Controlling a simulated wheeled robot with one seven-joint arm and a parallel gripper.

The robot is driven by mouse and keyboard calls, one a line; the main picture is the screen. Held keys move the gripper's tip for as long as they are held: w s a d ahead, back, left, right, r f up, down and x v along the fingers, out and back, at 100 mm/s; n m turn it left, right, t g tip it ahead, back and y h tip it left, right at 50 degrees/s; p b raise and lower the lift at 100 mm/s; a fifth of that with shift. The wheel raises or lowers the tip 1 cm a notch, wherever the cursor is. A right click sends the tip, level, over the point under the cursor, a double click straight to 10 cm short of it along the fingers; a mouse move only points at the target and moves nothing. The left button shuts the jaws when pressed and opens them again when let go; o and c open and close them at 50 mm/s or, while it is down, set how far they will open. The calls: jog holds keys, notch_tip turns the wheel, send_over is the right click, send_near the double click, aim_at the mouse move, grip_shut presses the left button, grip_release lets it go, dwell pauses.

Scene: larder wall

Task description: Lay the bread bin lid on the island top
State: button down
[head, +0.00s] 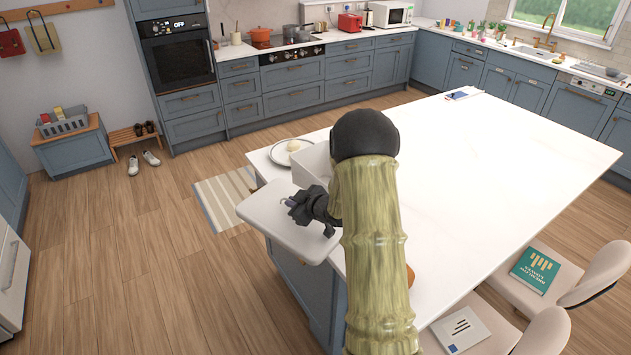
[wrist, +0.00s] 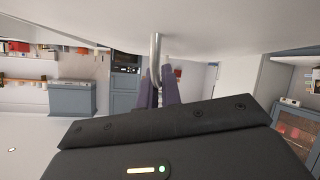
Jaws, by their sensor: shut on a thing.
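The bread bin lid (head: 282,222) is a pale, flat slab with rounded corners. In the head view it is held out past the left edge of the island top (head: 470,160). My gripper (head: 309,205) is shut on its handle. In the wrist view the lid (wrist: 150,22) fills the top, and its metal handle (wrist: 155,58) runs between my dark fingers (wrist: 158,92). The white bread bin (head: 311,166) stands on the island behind my gripper, partly hidden by my arm. I cannot tell whether the lid touches the island edge.
A plate with a pale round item (head: 293,146) sits beside the bin. My arm hides part of the island; an orange-brown thing (head: 410,276) peeks out beside it. Much of the top to the right is clear. Chairs with a green book (head: 535,270) stand at the right.

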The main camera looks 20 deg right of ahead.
aim_at(277, 229)
jog(key=s+a+f, duration=0.1)
jog(key=a, duration=0.1)
jog(key=s+a+f, duration=0.1)
jog(key=s+a, duration=0.1)
jog(key=s+a+f, duration=0.1)
jog(key=a, duration=0.1)
jog(key=shift+s+a+f+b, duration=0.3)
jog(key=shift+a+f+b, duration=0.05)
jog(key=shift+f+b, duration=0.05)
jog(key=s+a+f+b, duration=0.2)
jog(key=s+a+f, duration=0.1)
jog(key=s+f, duration=0.1)
jog(key=shift+s+a, duration=0.15)
jog(key=shift+s, duration=0.3)
jog(key=shift+f, duration=0.1)
